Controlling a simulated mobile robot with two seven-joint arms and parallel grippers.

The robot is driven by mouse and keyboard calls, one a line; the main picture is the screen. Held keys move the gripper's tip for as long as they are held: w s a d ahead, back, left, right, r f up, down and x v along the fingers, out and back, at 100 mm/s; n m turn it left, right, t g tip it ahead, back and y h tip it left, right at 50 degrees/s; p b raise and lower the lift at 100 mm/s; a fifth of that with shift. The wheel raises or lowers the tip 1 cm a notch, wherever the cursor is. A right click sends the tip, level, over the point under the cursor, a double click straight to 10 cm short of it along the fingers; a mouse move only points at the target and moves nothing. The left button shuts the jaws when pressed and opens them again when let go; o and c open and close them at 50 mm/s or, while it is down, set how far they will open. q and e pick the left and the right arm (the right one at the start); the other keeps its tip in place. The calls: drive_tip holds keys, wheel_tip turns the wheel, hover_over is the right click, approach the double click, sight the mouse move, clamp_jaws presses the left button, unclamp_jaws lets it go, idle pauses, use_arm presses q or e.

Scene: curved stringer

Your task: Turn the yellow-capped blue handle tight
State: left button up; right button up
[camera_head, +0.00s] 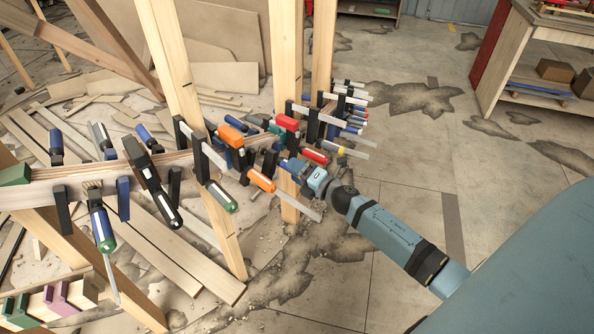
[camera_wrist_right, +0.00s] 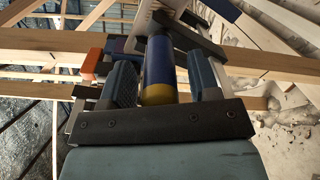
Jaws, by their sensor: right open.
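In the right wrist view, the blue handle (camera_wrist_right: 158,62) with its yellow cap (camera_wrist_right: 158,95) lies lengthwise between the two fingers of my right gripper (camera_wrist_right: 161,66). The cap end faces the palm. The fingers are open, one on each side, with a narrow gap between the handle and each finger. In the head view, my right gripper (camera_head: 297,168) is at the clamps on the right part of the curved wooden stringer. I cannot pick out the handle there, as the gripper and nearby clamps crowd it. My left gripper is out of view.
Several clamps with orange (camera_head: 231,136), red (camera_head: 287,122) and green (camera_head: 221,197) handles crowd the stringer around my right gripper. Upright wooden posts (camera_head: 285,60) stand close by. Planks lie on the floor at left. The floor (camera_head: 410,150) at right is clear up to a shelf (camera_head: 540,80).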

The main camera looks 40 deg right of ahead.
drive_tip(key=v, duration=1.3)
drive_tip(key=shift+s, duration=0.4)
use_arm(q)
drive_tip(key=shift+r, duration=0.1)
use_arm(e)
drive_tip(key=shift+d, duration=0.1)
drive_tip(key=s+a+f+m+g, duration=0.2)
drive_tip(key=s+a+m, duration=0.2)
drive_tip(key=a+m, duration=0.3)
drive_tip(key=s+a+f+m+g+h, duration=0.1)
drive_tip(key=s+a+m+g, duration=0.1)
drive_tip(key=s+a+m, duration=0.4)
drive_tip(key=s+a+f+m+g, duration=0.2)
drive_tip(key=s+a+m, duration=0.1)
drive_tip(key=a+m, duration=0.6)
use_arm(q)
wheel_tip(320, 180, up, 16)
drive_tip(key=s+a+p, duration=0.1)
drive_tip(key=p, duration=2.1)
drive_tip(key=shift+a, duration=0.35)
use_arm(e)
wheel_tip(320, 180, up, 16)
drive_tip(key=d, duration=0.1)
drive_tip(key=shift+s+h, duration=0.4)
drive_tip(key=shift+d, duration=0.1)
